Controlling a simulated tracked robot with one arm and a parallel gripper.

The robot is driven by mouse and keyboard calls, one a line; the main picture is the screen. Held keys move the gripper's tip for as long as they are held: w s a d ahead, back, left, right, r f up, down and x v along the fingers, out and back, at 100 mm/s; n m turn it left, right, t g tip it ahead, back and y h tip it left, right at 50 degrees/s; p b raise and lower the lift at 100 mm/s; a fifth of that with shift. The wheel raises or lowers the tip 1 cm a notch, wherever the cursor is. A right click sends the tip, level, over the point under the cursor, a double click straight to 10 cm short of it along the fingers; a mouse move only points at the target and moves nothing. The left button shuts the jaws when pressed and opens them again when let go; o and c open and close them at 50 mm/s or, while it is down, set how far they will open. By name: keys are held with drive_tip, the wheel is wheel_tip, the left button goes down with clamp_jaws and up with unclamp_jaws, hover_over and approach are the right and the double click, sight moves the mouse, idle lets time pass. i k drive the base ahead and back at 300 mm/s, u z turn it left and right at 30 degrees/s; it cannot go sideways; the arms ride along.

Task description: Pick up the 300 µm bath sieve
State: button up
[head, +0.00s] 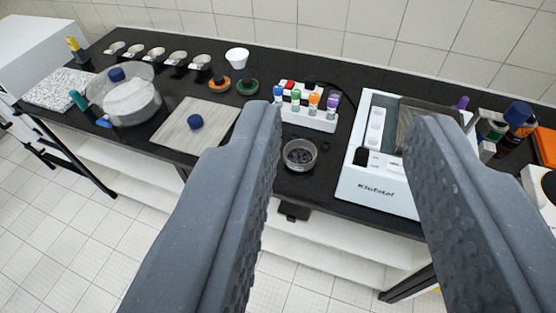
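My gripper (346,118) is open, with its two grey padded fingers wide apart above the bench and nothing between them close to the camera. A small round cup with a pale rim and dark inside (300,154) sits on the black bench, just right of the left finger in the picture. It may be a sieve, but no marking is readable. A white bath-like device lettered "Klofstal" (365,192) stands right of it. Its grey basin (408,115) is partly hidden by the right finger. I cannot tell which thing is the 300 µm bath sieve.
A white rack with coloured-cap bottles (306,117) stands behind the cup. A clear bowl (125,100), a wooden board (185,135) and several small dishes (178,58) are at left. Bottles (518,115) crowd the right end. Some bare bench surrounds the cup.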

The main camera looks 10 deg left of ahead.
sight(300, 155)
drive_tip(key=u, duration=0.1)
drive_tip(key=i, duration=0.5)
drive_tip(key=u, duration=0.05)
drive_tip(key=k, duration=0.5)
drive_tip(key=u, duration=1.35)
drive_tip(key=i, duration=1.05)
drive_tip(key=z, duration=0.9)
